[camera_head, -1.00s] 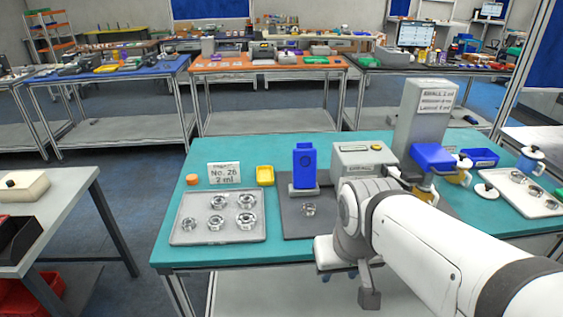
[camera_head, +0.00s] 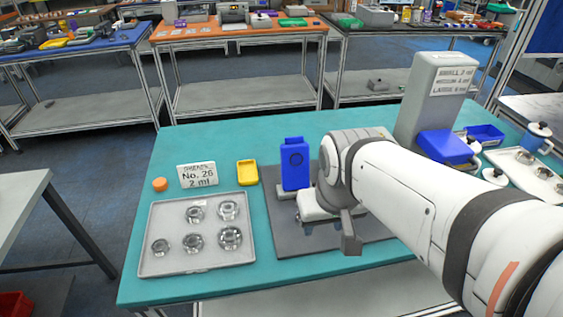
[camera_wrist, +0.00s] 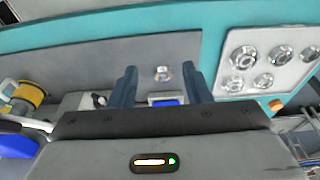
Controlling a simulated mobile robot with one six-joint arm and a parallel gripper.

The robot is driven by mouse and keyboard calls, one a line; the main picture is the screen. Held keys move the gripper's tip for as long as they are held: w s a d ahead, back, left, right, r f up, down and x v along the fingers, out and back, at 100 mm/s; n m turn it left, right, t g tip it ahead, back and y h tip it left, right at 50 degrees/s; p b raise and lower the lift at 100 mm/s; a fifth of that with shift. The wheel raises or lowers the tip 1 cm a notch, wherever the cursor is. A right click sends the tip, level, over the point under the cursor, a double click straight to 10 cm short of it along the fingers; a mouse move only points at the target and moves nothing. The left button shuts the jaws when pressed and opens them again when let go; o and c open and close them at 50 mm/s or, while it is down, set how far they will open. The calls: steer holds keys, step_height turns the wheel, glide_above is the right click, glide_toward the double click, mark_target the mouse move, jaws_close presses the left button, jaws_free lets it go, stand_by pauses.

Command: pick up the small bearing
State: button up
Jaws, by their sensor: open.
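A small metal bearing (camera_wrist: 162,73) lies alone on the dark grey mat (camera_wrist: 100,55). In the wrist view it appears between the two blue fingertips of my gripper (camera_wrist: 159,82), which is open and empty. In the head view my gripper (camera_head: 322,220) is over the mat (camera_head: 290,232) and hides this bearing. The height of the fingers above it is hard to tell. Several other bearings sit in a grey tray (camera_head: 166,214) to the left; the bearing at its front left (camera_head: 160,247) looks smallest.
A blue device (camera_head: 294,165) stands at the mat's back edge, close to my gripper. A label card (camera_head: 197,175), a yellow dish (camera_head: 247,173) and an orange cap (camera_head: 160,184) stand behind the tray. A tall grey machine (camera_head: 430,100) stands at the right.

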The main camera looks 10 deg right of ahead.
steer(key=shift+o, duration=0.7)
steer(key=shift+w+r, duration=0.15)
steer(key=shift+w, duration=0.2)
steer(key=shift+o, duration=1.1)
steer(key=w+m+g+p, duration=0.1)
steer(key=w+m+g, duration=0.1)
steer(key=w, duration=0.5)
steer(key=shift+w+d+m+g+y, duration=0.3)
steer(key=shift+d+m+g+y, duration=0.1)
steer(key=shift+g, duration=0.2)
steer(key=w+f+m+g+y+p, duration=0.1)
steer(key=w+f+m+g+p, duration=0.15)
steer(key=w+f, duration=0.45)
steer(key=shift+m+g, duration=0.35)
steer(key=shift+g, duration=0.1)
steer(key=shift+w+d+f+p+x, duration=0.1)
steer(key=shift+w+d+x, duration=0.05)
steer(key=shift+x, duration=0.75)
steer(key=shift+w+d+f+p+x, duration=0.1)
steer(key=shift+w+d+x, duration=0.05)
steer(key=shift+x, duration=0.75)
steer(key=shift+w+d+p+x, duration=0.1)
steer(key=shift+w+x, duration=0.05)
steer(key=shift+x, duration=0.75)
